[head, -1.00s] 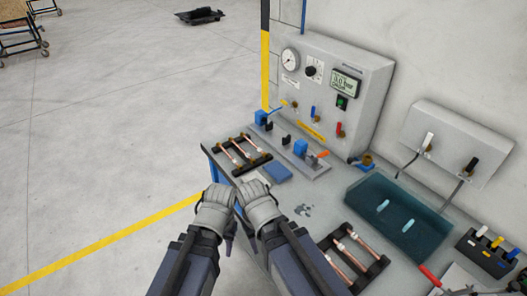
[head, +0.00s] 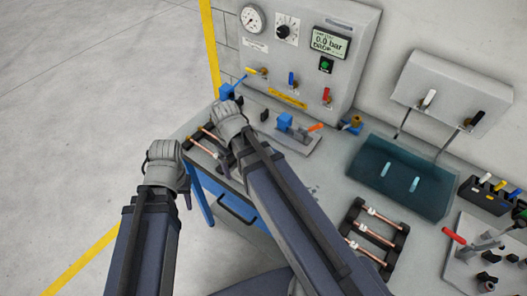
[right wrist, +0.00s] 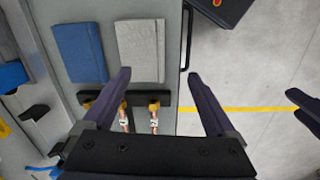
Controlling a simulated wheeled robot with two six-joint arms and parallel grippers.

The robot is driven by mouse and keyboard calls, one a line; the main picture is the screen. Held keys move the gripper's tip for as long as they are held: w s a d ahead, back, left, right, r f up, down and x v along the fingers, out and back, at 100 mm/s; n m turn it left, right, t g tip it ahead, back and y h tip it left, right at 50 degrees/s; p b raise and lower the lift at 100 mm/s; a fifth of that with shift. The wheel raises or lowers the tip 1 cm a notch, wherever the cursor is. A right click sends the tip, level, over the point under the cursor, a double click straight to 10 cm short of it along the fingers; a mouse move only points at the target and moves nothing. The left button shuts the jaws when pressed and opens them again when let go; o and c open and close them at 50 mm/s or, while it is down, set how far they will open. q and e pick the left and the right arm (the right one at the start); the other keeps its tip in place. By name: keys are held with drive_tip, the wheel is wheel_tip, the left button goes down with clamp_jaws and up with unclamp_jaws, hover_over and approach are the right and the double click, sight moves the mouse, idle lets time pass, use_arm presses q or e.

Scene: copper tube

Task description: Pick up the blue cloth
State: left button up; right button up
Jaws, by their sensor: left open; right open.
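The blue cloth (right wrist: 80,52) is a flat folded rectangle on the grey bench top in the right wrist view. A grey cloth (right wrist: 141,50) lies beside it, nearer the bench edge. My right gripper (right wrist: 158,74) is open and empty above the bench. In the head view my right arm hides the cloth, and the right gripper (head: 232,125) is over the bench's left end. My left gripper (head: 180,188) is open and empty, left of the bench edge.
A black rack with copper tubes (head: 206,141) lies close to my right gripper. Behind it stand a fixture with blue clamps (head: 285,122) and the gauge panel (head: 297,50). A teal tray (head: 405,182) and another tube rack (head: 372,234) lie to the right. Open floor is left.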

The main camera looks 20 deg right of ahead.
drive_tip(key=shift+o, duration=0.4)
drive_tip(key=shift+n+y, duration=0.4)
drive_tip(key=shift+n, duration=0.3)
drive_tip(key=w+d, duration=0.2)
drive_tip(key=d, duration=0.2)
drive_tip(key=w+d, duration=0.1)
drive_tip(key=d, duration=0.4)
drive_tip(key=w+d, duration=0.2)
drive_tip(key=d, duration=0.2)
drive_tip(key=shift+w+d+r, duration=0.25)
drive_tip(key=shift+w+r, duration=0.05)
drive_tip(key=shift+f+b, duration=1.15)
drive_tip(key=shift+f, duration=0.2)
drive_tip(key=f+b, duration=0.5)
drive_tip(key=shift+w+a+f, duration=0.1)
drive_tip(key=shift+w, duration=0.25)
drive_tip(key=c, duration=1.1)
drive_tip(key=shift+r, duration=0.2)
